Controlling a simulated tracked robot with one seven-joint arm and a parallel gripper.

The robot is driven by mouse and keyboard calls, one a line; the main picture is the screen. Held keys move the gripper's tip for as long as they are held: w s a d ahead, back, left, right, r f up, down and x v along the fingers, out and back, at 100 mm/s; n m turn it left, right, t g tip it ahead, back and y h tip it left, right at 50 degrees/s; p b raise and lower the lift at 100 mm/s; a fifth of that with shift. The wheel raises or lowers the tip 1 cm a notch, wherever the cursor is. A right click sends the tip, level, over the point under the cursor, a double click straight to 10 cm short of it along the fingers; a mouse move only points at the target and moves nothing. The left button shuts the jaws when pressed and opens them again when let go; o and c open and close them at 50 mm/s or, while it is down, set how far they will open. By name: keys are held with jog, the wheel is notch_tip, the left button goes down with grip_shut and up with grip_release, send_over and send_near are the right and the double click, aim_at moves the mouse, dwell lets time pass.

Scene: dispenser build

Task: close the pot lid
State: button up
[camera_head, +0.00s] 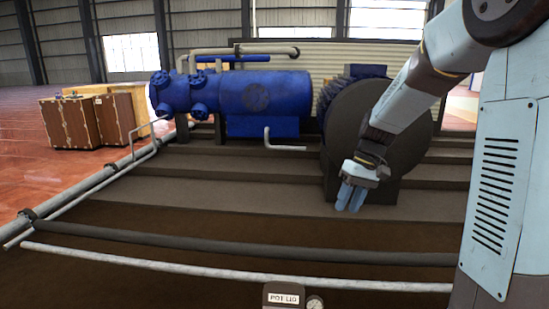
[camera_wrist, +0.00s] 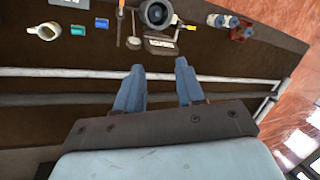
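My gripper (camera_head: 350,205) hangs at the right of the head view, pointing down. In the wrist view its two blue fingers (camera_wrist: 159,66) stand apart with nothing between them. A dark round pot-like thing (camera_wrist: 146,24) with a pale ring inside is at the top of the wrist view, beyond the fingertips and apart from them. Its top is cut by the frame edge, and I cannot tell how its lid stands. A dark plate with a pale label (camera_wrist: 160,44) lies just below it. In the head view a box labelled POT LID (camera_head: 284,298) shows at the bottom edge.
A gauge (camera_head: 314,303) sits beside the POT LID box.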

jog(key=s+d+r+m+t+h, duration=0.1)
jog(key=s+r+t, duration=0.2)
jog(key=s, duration=0.8)
jog(key=s+d+r+m+t+h, duration=0.2)
jog(key=s+r+t, duration=0.2)
jog(key=s+r, duration=0.3)
jog(key=shift+s+d+r+h, duration=0.3)
jog(key=shift+s+r, duration=0.1)
jog(key=shift+s, duration=1.7)
